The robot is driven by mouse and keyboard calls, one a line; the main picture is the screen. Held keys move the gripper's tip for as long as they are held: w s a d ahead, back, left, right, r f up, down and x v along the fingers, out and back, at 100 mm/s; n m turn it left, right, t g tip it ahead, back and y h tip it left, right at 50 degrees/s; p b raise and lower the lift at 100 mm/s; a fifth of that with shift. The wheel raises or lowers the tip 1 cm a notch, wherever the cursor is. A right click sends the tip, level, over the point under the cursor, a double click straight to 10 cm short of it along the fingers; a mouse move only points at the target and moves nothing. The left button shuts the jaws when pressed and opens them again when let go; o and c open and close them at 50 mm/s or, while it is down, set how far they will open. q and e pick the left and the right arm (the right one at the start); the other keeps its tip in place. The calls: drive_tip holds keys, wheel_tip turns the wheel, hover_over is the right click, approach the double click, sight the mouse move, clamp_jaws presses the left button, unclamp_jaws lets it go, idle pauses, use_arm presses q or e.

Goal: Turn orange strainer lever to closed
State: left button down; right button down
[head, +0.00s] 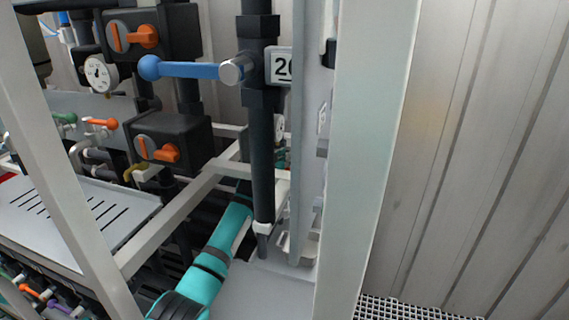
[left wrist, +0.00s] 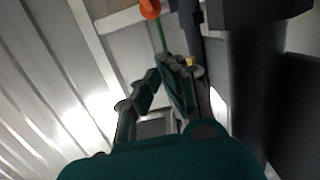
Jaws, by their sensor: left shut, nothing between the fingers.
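Orange levers show at the left of the head view: a small one with a round knob (head: 100,123) beside a green one, and another low in the corner (head: 30,292). I cannot tell which is the strainer's. In the left wrist view an orange knob (left wrist: 150,8) shows at the top edge, beyond my fingers. In the left wrist view my left gripper (left wrist: 162,70) is shut and empty, apart from the orange knob. My right gripper is not in view.
The dark vertical pipe (head: 260,150) carries a blue lever (head: 190,69) and stands close to my left arm. White frame posts (head: 365,150) cross the view. Black boxes with orange handles (head: 135,36) and a pressure gauge (head: 100,73) stand left.

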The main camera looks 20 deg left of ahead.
use_arm(q)
drive_tip(key=f, duration=0.1)
drive_tip(key=w+f+p, duration=0.1)
drive_tip(key=f, duration=0.2)
drive_tip(key=shift+w+p, duration=0.35)
drive_tip(key=shift+f, duration=0.1)
